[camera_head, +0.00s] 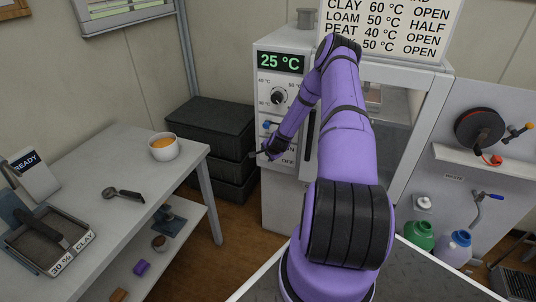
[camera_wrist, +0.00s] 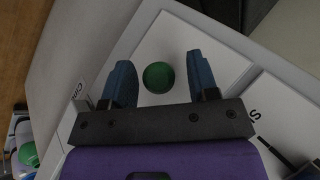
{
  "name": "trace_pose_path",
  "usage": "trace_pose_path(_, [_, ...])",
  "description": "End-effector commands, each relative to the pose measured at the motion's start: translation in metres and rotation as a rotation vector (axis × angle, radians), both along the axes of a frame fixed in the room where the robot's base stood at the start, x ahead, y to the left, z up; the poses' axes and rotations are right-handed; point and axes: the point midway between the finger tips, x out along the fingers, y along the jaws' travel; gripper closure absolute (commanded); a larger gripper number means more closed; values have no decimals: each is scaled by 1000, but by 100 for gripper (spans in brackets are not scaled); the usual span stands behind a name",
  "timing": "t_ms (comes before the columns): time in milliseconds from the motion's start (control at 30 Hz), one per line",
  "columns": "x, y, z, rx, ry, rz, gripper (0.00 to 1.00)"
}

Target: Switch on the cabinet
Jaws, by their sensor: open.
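The white cabinet (camera_head: 285,205) stands at the back, with a green "25 °C" display (camera_head: 281,62) and a round dial (camera_head: 279,96) on its front. An ON/OFF label (camera_head: 288,161) is partly visible lower on the panel. My gripper (camera_head: 261,154) is at this lower panel, left of the label. In the wrist view, my gripper (camera_wrist: 159,62) is open with two blue fingers, and a round green button (camera_wrist: 158,77) shows between them. The gap between the fingers and the panel cannot be told. The button is not clearly visible in the head view.
Black stacked crates (camera_head: 210,133) stand left of the cabinet. A grey table (camera_head: 95,175) at left holds a bowl (camera_head: 163,147), a scoop (camera_head: 123,194) and a tray (camera_head: 18,243). A hose reel (camera_head: 479,129) and bottles (camera_head: 420,236) are at right. A sign (camera_head: 390,28) is above.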

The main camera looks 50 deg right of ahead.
Motion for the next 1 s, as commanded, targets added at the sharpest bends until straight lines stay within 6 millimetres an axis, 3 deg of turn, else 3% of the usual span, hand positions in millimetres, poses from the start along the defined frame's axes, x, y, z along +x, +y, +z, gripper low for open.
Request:
trace_pose_path(533, [-51, 20, 70, -1, 0, -1, 46])
trace_pose_path(1000, [-60, 24, 81, 0, 0, 0, 46])
